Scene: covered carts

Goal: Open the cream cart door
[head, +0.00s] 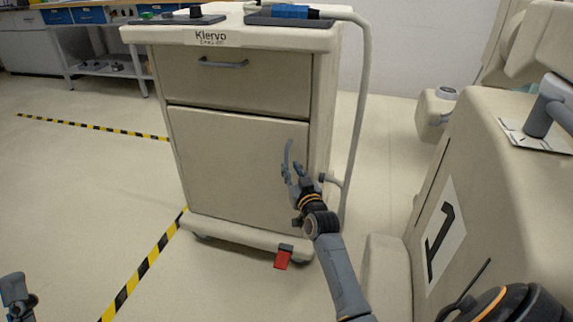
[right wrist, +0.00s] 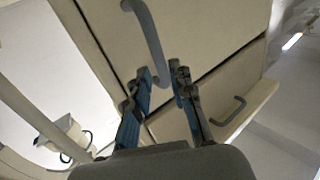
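The cream cart (head: 250,120) stands in the middle of the head view, its lower door (head: 225,165) flush with the front and closed. The door's grey vertical handle (head: 287,158) is near its right edge; it also shows in the right wrist view (right wrist: 146,35). My right gripper (head: 297,174) is at this handle. In the right wrist view its two blue-padded fingers (right wrist: 160,78) are apart, with one end of the handle between the tips in the picture; I cannot tell whether they touch it. My left gripper (head: 17,290) shows only partly at the lower left, its fingers unclear.
A drawer with a grey handle (head: 223,64) is above the door. Trays with tools (head: 290,20) lie on the cart top. A red pedal (head: 283,257) sticks out at the base. A large cream machine (head: 500,190) stands close on the right.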

